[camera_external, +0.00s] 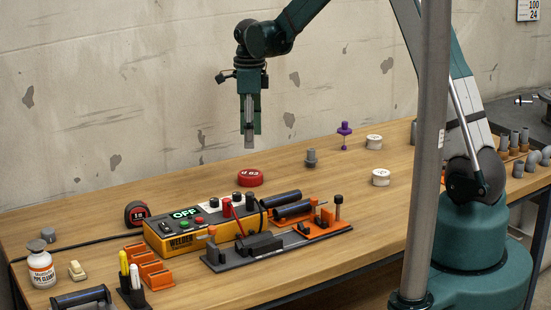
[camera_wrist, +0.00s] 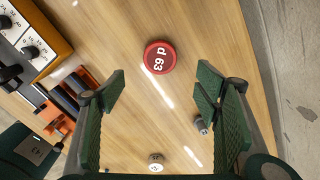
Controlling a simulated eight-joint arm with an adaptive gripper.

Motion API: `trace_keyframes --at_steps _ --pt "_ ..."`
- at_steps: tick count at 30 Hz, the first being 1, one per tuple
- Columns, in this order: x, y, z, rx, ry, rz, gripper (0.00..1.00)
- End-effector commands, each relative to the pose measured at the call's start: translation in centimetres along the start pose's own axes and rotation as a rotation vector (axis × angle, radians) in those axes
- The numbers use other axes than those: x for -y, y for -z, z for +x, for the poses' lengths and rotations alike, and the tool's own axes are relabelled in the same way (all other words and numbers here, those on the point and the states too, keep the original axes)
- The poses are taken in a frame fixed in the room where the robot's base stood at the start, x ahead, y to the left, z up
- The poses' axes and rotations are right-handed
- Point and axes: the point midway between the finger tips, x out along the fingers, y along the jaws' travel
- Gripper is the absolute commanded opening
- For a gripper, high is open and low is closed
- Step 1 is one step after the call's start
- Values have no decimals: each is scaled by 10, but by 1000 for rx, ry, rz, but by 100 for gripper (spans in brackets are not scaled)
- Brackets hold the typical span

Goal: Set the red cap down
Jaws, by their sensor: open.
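The red cap (camera_external: 250,177), marked "d 63", lies on the wooden table behind the yellow welder box. In the wrist view the red cap (camera_wrist: 159,57) lies on bare wood, beyond and between the fingers. My gripper (camera_external: 249,135) hangs above the cap, pointing down, with clear air between them. In the wrist view my gripper (camera_wrist: 160,90) has its green fingers spread wide with nothing between them.
The welder (camera_external: 190,230) reading "OFF" and an orange and black clamp fixture (camera_external: 275,245) stand in front of the cap. A grey fitting (camera_external: 311,158), a purple piece (camera_external: 344,133) and white caps (camera_external: 381,177) are to the right. Bare table lies around the cap.

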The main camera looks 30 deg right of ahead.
Motion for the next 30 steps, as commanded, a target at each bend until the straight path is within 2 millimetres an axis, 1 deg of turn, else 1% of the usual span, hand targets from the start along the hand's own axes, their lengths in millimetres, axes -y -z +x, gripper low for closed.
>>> trace_keyframes --at_steps 21,26,30 --pt "-1 0 -3 1 1 -4 63" --pt "-4 4 -11 6 8 -34 63" --pt "-11 11 -27 15 22 -95 63"
